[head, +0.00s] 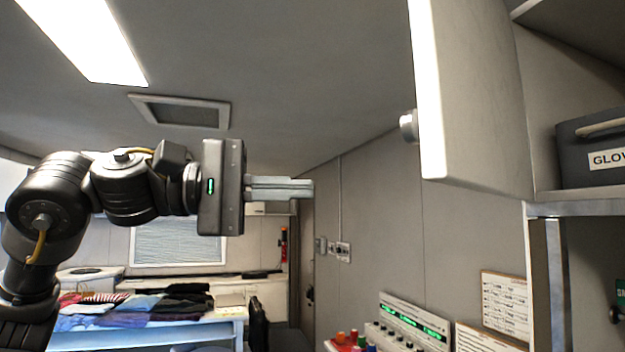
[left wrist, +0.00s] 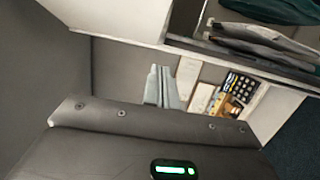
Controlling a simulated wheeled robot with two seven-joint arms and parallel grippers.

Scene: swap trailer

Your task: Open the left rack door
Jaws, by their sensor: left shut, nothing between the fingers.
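The rack door (head: 468,100) is a pale grey panel at the upper right of the head view. It stands swung out from the cabinet, with a round knob (head: 408,126) on its left face. My left gripper (head: 308,189) is shut and empty, pointing right, to the left of and a little below the knob, with a clear gap in the picture. In the left wrist view, the shut fingers (left wrist: 160,88) show in the middle. My right gripper is in neither view.
Inside the open cabinet is a dark box (head: 592,150) with a partly cut-off label. Below are a control panel (head: 412,322) with green displays and a posted sheet (head: 505,305). A blue table (head: 240,330) with folded clothes stands at the lower left.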

